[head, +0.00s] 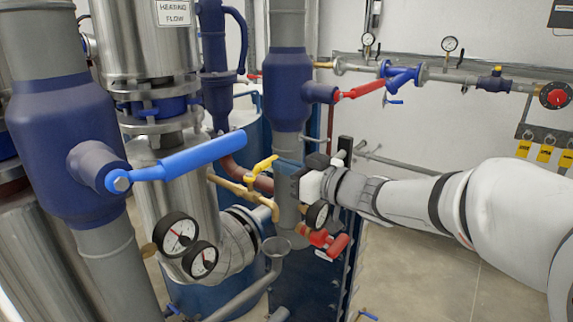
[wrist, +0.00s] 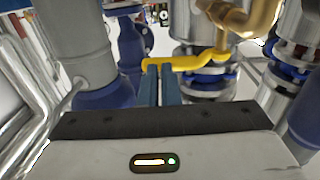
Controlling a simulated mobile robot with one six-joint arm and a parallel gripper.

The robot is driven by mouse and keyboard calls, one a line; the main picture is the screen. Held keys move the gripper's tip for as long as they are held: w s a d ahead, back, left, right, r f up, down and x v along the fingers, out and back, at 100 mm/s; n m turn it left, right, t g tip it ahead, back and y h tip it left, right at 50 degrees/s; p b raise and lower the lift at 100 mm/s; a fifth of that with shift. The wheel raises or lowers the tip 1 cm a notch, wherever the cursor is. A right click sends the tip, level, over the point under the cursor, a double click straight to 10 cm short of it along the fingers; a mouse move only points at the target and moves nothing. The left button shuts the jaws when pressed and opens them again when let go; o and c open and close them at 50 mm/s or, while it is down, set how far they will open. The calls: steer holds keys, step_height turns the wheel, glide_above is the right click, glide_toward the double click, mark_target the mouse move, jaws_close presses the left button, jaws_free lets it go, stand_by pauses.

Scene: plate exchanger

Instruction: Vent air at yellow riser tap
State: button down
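The yellow riser tap (head: 262,165) is a small yellow lever on a brass pipe beside the grey riser, left of my gripper in the head view. In the wrist view the yellow lever (wrist: 200,63) runs crosswise just beyond my fingertips, with its bend and brass pipe at upper right. My gripper (head: 283,163) reaches in from the right with its blue fingers pointing at the lever. In the wrist view my gripper (wrist: 163,72) has its fingers close together, with only a narrow gap and nothing seen between them. Whether the tips touch the lever cannot be told.
A blue lever (head: 190,158) on the left pipe and a red lever (head: 360,90) stand nearby. Two gauges (head: 180,235) sit below left. Floor at lower right (head: 420,275) is clear.

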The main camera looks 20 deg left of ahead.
steer(key=shift+r, duration=0.35)
steer(key=w+v, duration=0.1)
steer(key=v, duration=1.3)
steer(key=w+d+f+m+t+h, duration=0.2)
steer(key=w+d+m+t+h, duration=0.45)
steer(key=d+h, duration=0.3)
steer(key=s+d+f+m+g+h, duration=0.1)
steer(key=s+d+f+m+h, duration=0.35)
steer(key=d+f+h, duration=0.35)
steer(key=s+f+g, duration=0.3)
steer(key=s, duration=0.3)
steer(key=s+f+m+g, duration=0.1)
steer(key=s+f+g, duration=0.2)
steer(key=s, duration=0.3)
steer(key=s+f+m+g+y, duration=0.1)
steer(key=s+f+g, duration=0.2)
steer(key=s, duration=0.3)
steer(key=shift+g, duration=0.65)
